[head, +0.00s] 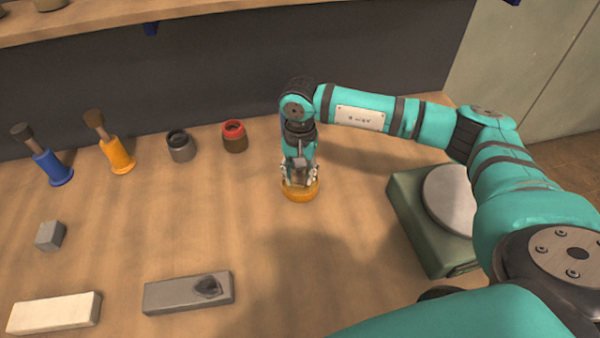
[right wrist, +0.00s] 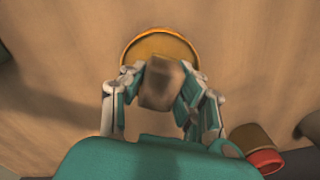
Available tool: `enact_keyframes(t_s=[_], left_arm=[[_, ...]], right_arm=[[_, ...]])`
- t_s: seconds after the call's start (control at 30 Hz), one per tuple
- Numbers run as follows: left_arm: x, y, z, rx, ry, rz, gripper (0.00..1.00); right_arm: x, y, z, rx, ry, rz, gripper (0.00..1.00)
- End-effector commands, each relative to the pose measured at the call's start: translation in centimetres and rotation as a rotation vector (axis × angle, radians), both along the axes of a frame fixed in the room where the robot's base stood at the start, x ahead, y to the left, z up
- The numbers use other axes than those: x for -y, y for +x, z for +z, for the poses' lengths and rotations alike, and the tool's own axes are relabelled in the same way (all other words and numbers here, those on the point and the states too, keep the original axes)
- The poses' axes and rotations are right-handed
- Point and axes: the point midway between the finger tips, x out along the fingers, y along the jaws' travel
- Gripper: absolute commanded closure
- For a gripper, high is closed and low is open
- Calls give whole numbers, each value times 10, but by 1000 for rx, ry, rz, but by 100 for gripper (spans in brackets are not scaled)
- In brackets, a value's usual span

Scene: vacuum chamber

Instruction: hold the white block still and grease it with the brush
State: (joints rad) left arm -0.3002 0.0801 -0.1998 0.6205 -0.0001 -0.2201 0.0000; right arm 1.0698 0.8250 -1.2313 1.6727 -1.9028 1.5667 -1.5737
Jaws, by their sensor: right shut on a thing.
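The white block (head: 53,313), a long pale bar, lies flat at the front left in the head view, with nothing touching it. My right gripper (head: 300,178) points down at the round orange-yellow tin (head: 300,192), far from the block. It is shut on a small grey-brown blocky piece (right wrist: 161,82), which hides part of the tin (right wrist: 158,34) in the right wrist view. I cannot tell whether this piece is part of a brush or touches the tin. Two brushes stand upright in a blue holder (head: 53,168) and an orange holder (head: 118,155). My left gripper is not in view.
A grey bar with a dark patch (head: 182,294) lies right of the white block, a grey cube (head: 48,236) behind it. A black-topped grey jar (head: 181,149) and a red-rimmed jar (head: 235,140) stand at the back. A green box with a round plate (head: 420,235) stands right.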

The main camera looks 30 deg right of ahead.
Motion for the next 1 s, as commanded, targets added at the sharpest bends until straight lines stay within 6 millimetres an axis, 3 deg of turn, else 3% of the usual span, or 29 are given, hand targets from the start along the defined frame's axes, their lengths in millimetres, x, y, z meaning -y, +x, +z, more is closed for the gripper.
enact_keyframes(t_s=[0.7,1.0], left_arm=[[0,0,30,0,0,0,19],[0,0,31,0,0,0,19]], right_arm=[[0,1,62,4,0,-1,96],[0,1,65,4,0,-1,96]])
